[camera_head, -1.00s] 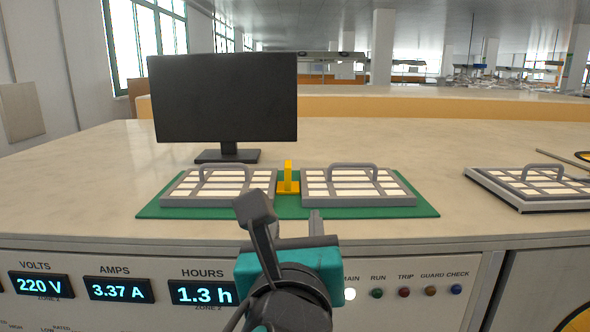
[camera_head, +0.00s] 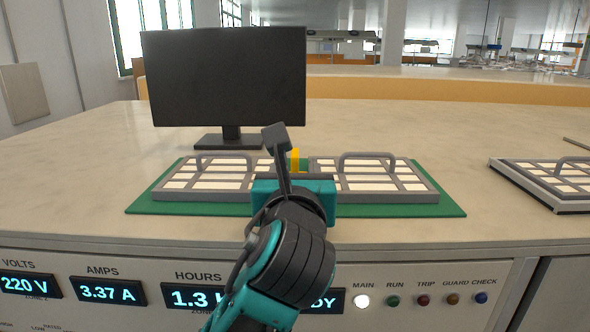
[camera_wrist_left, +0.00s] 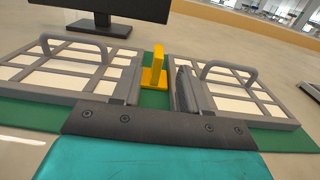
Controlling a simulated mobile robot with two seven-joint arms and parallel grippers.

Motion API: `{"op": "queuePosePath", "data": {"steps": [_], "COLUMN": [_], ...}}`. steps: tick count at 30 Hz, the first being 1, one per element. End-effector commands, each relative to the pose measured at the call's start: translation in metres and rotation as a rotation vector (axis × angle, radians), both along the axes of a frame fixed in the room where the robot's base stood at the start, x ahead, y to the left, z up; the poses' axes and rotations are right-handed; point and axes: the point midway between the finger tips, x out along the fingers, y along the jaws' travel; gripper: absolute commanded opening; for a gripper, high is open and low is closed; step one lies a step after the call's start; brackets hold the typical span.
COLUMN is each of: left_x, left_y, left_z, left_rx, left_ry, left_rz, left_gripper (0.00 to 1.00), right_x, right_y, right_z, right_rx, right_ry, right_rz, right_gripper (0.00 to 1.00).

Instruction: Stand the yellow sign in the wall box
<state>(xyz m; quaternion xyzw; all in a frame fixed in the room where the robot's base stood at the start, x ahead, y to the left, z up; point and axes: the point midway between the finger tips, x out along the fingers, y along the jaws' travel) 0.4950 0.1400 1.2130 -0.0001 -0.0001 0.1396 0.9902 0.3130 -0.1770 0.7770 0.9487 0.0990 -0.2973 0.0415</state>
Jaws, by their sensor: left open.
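The yellow sign (camera_wrist_left: 155,70) stands upright on the green mat (camera_wrist_left: 22,114), in the gap between two grey-framed trays. My left gripper (camera_head: 292,150) is open and comes in low over the front of the mat. My right gripper is not in view. I cannot make out the wall box.
The left tray (camera_head: 160,182) and right tray (camera_head: 432,190), each with a raised handle, flank the gap closely. A monitor (camera_head: 225,75) stands behind the left tray. Another handled tray (camera_head: 545,187) lies at the right. The bench (camera_head: 80,150) is bare at the left.

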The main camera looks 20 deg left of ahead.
Motion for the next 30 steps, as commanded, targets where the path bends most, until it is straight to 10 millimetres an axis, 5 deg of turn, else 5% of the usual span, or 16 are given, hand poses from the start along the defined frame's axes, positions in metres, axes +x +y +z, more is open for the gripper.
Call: {"op": "queuePosePath", "data": {"steps": [7,16,30], "left_x": [0.034,0.039,0.039], "left_y": [0.012,0.013,0.013], "left_z": [-0.001,-0.001,-0.001], "left_rx": [0.0,0.0,0.0], "left_ry": [0.001,-0.001,0.0], "left_rz": [0.001,0.0,0.0], "left_gripper": [0.44,0.44,0.0], "right_x": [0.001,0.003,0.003], "right_y": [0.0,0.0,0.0], "right_z": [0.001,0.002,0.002], "right_rx": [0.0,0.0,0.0], "right_ry": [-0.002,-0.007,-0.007], "right_rz": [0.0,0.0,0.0], "right_gripper": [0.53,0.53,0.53]}}
